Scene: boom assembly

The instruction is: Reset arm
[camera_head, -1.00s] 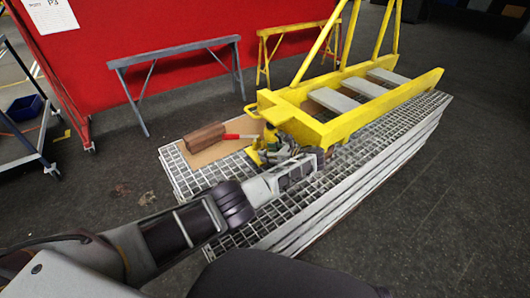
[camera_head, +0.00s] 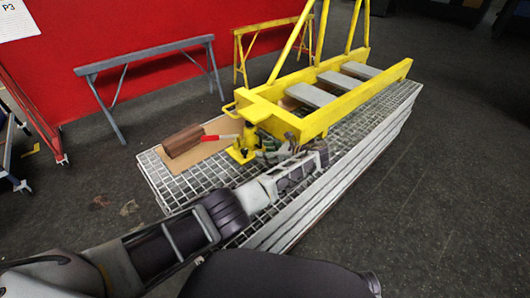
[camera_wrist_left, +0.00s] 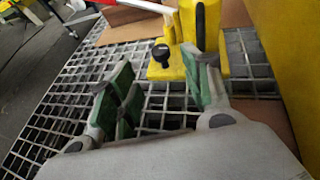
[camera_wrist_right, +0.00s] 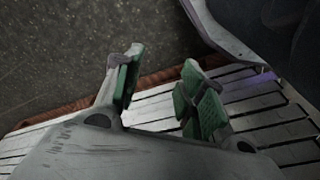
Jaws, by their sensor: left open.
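My left gripper (camera_head: 282,153) is open and empty, low over the grating, just right of a small yellow jack (camera_head: 243,150). The jack stands upright at the near end of the yellow boom frame (camera_head: 330,112). In the left wrist view, my left gripper's green-padded fingers (camera_wrist_left: 160,92) are spread, with the jack (camera_wrist_left: 161,68) beyond them and a dark knob on its base. My right gripper (camera_wrist_right: 160,85) shows only in its wrist view. Its fingers are apart with nothing between them, above a pale slatted surface (camera_wrist_right: 255,100).
The grating stack (camera_head: 175,185) carries the frame, a cardboard sheet (camera_head: 180,172) and a brown block (camera_head: 183,140) beside a red-handled tool (camera_head: 215,138). A grey trestle (camera_head: 150,58) and a yellow trestle (camera_head: 270,30) stand before a red partition (camera_head: 60,60). Floor at right is clear.

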